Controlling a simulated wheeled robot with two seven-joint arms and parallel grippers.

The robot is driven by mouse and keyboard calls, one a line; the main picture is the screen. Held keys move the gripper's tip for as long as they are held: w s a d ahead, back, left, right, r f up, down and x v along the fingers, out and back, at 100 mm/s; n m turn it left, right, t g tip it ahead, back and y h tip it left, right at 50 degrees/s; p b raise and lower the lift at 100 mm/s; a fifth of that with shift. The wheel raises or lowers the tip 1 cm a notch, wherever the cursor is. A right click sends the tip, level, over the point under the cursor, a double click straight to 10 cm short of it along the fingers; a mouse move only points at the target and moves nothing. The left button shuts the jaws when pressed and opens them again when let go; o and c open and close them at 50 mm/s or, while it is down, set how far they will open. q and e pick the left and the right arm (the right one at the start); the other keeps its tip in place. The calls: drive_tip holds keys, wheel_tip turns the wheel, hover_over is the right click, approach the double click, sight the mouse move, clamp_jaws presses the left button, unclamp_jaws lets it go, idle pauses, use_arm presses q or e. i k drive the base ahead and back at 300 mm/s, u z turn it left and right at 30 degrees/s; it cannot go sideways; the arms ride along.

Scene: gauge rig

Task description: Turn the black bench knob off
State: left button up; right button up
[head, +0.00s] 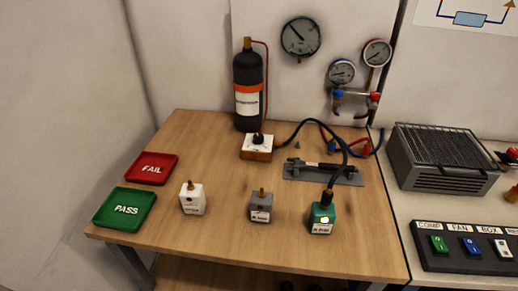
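The black bench knob (258,139) sits on a small box (257,154) with a white top and orange-brown sides, towards the back of the wooden bench. The box stands just in front of a black cylinder. The knob is small in this view, and I cannot tell which setting it points to. Neither of my grippers shows in the head view.
A switch panel (465,245) stands right.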

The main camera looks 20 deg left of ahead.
sight(258, 138)
drive_tip(key=u, duration=0.8)
